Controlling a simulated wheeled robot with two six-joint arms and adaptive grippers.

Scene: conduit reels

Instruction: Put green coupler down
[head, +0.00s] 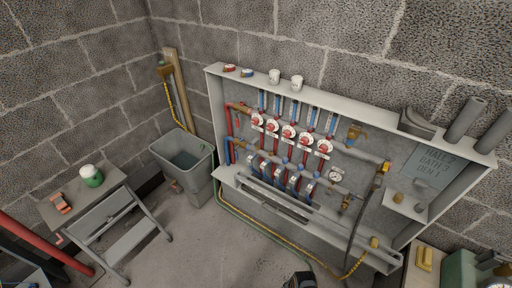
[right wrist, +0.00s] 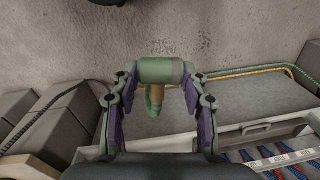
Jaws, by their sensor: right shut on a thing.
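In the right wrist view my right gripper (right wrist: 161,74) is shut on the green coupler (right wrist: 160,69). The coupler is a dull green cylinder lying crosswise between the two fingertips. A tan stem and a small curved green piece (right wrist: 154,101) show just below it; I cannot tell whether they belong to it. The coupler is above the grey concrete floor, and its height is hard to judge. The coupler cannot be made out in the head view. My left gripper is in neither view.
A wall panel (head: 225,86) carries pipes, red valves and gauges. A grey bin (head: 168,153) stands left of it, and a step stool (head: 122,232) further left holds a green-and-white jar (head: 91,176). A yellow-green hose (head: 270,238) runs along the floor. Grey blocks (right wrist: 60,118) stand at left in the wrist view.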

